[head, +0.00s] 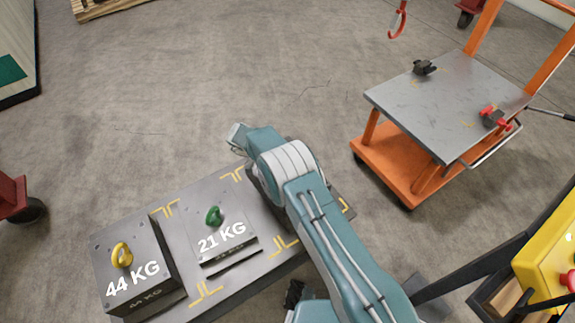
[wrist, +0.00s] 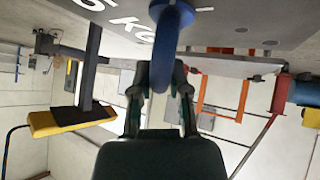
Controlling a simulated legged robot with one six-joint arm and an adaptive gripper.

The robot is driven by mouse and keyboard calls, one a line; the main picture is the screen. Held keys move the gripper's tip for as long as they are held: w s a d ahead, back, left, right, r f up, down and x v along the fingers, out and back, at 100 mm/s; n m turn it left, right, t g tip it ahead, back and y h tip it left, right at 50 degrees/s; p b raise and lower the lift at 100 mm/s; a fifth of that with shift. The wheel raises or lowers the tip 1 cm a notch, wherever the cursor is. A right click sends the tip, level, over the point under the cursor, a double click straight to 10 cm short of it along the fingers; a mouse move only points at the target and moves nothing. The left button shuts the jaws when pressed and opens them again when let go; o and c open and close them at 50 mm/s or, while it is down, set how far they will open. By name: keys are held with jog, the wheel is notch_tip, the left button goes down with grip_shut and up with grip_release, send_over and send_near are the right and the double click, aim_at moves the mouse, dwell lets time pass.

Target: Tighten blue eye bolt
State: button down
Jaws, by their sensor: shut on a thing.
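The blue eye bolt (wrist: 174,24) fills the top middle of the wrist view, its ring seen nearly edge-on. My gripper (wrist: 160,80) is shut on the ring, with one dark finger on each side of it. The bolt stands on a grey mould base (wrist: 240,14) with white lettering, partly hidden by the ring and gripper. In the head view my arm covers the blue bolt and my gripper. Whether the bolt is seated cannot be told.
In the head view, a block marked 44 KG (head: 140,268) with a yellow eye bolt (head: 121,255) and a block marked 21 KG (head: 220,236) with a green eye bolt (head: 213,216) stand on a grey bench (head: 205,299). An orange cart (head: 392,160) stands right. Open floor lies beyond.

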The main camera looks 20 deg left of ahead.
jog(key=shift+w+a+r+m+g, duration=0.1)
jog(key=shift+w+r+m+g, duration=0.05)
jog(key=shift+m+g, duration=0.7)
jog(key=shift+w+r+m+g, duration=0.1)
jog(key=shift+m+g, duration=0.45)
jog(key=shift+m, duration=0.5)
jog(key=shift+w+r+m, duration=0.1)
jog(key=shift+m, duration=0.2)
jog(key=c, duration=0.6)
grip_release()
jog(key=shift+g, duration=0.3)
jog(key=shift+f, duration=0.2)
notch_tip(320, 180, up, 10)
jog(key=shift+f, duration=0.1)
